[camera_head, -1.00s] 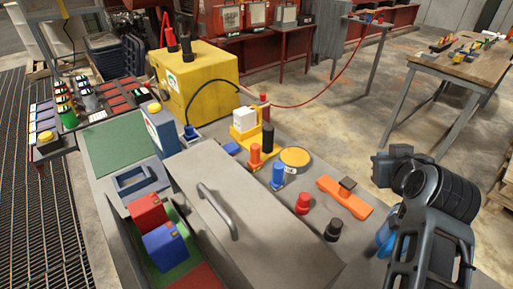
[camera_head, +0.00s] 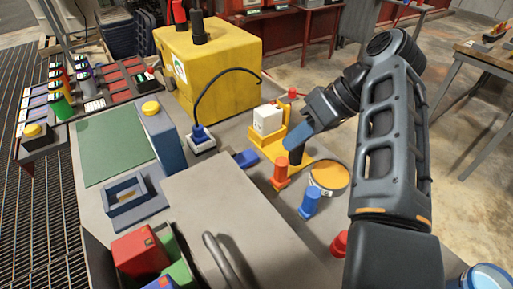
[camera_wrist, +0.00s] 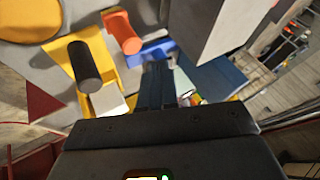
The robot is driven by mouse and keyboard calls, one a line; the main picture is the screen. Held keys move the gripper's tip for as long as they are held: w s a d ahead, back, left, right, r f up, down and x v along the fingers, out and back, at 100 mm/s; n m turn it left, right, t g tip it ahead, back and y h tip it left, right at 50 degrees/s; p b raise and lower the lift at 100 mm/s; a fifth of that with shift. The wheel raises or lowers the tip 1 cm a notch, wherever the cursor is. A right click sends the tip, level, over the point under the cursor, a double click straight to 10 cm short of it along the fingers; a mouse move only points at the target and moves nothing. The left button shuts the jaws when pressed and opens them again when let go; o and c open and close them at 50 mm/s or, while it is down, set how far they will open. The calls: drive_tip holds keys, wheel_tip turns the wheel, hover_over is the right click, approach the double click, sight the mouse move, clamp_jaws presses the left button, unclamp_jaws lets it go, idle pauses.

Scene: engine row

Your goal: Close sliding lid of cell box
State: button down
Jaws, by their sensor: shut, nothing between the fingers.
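The cell box's grey sliding lid (camera_head: 238,205) lies to the right of the open part of the box, in the lower middle of the head view. Its bar handle (camera_head: 222,262) runs off the bottom edge. A red cell (camera_head: 140,253) and a green cell (camera_head: 180,272) show in the opening at the lid's left, with a blue one cut off below. My gripper (camera_head: 297,150) is shut and empty, above the yellow holder and clear of the handle. Its dark fingers also show in the wrist view (camera_wrist: 157,82).
An orange peg (camera_head: 281,172), a blue peg (camera_head: 310,203), a yellow-topped tin (camera_head: 328,178) and a white block (camera_head: 267,119) stand near my gripper. A yellow box (camera_head: 212,72) with a cable is behind. A small dark blue tray (camera_head: 130,195) lies left of the lid.

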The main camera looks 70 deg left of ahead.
drive_tip(key=s+f+p, duration=0.4)
drive_tip(key=s+f, duration=0.3)
drive_tip(key=s, duration=0.2)
drive_tip(key=shift+a+f, duration=0.3)
drive_tip(key=shift+a, duration=0.1)
